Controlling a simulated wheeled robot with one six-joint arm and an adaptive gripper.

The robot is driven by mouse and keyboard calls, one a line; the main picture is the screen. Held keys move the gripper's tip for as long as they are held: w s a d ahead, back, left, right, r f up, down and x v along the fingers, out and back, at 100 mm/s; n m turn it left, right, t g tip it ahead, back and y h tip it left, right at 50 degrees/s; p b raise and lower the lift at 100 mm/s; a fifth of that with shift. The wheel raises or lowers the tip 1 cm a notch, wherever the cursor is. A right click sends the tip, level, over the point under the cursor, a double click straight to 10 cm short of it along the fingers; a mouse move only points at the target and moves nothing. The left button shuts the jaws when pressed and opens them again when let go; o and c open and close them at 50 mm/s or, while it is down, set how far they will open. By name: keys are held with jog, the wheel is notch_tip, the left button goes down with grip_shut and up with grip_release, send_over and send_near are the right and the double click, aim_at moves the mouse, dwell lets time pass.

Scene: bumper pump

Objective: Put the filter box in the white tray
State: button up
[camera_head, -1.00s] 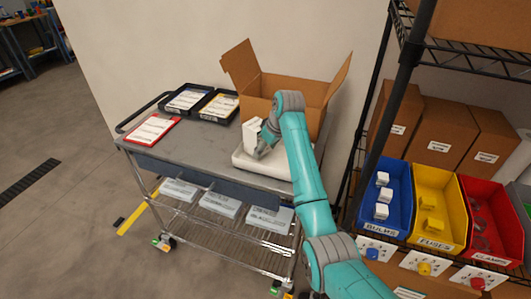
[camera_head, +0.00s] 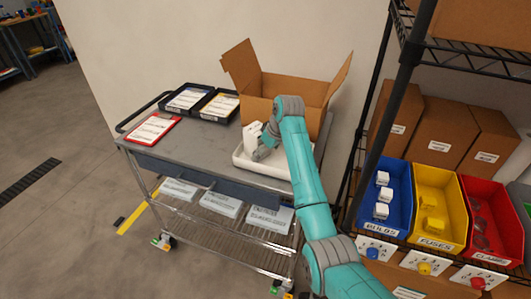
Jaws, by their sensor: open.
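The white tray (camera_head: 242,158) lies on the right end of the grey cart top, in front of an open cardboard box. The filter box (camera_head: 251,135) is a white box standing upright over the left part of the tray; it looks to rest in the tray, though its lower edge is partly hidden. My gripper (camera_head: 258,147) is open, low over the tray, right beside the filter box. The arm and wrist cover much of the tray's right side, and the fingertips are small and hard to make out.
The open cardboard box (camera_head: 257,84) stands behind the tray with flaps spread. Black document trays (camera_head: 188,99) and a red clipboard (camera_head: 152,129) lie on the cart's left. A shelf with blue (camera_head: 399,198), yellow (camera_head: 436,234) and red bins (camera_head: 481,245) stands close on the right.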

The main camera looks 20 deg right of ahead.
jog(key=v, duration=1.2)
jog(key=shift+f, duration=0.1)
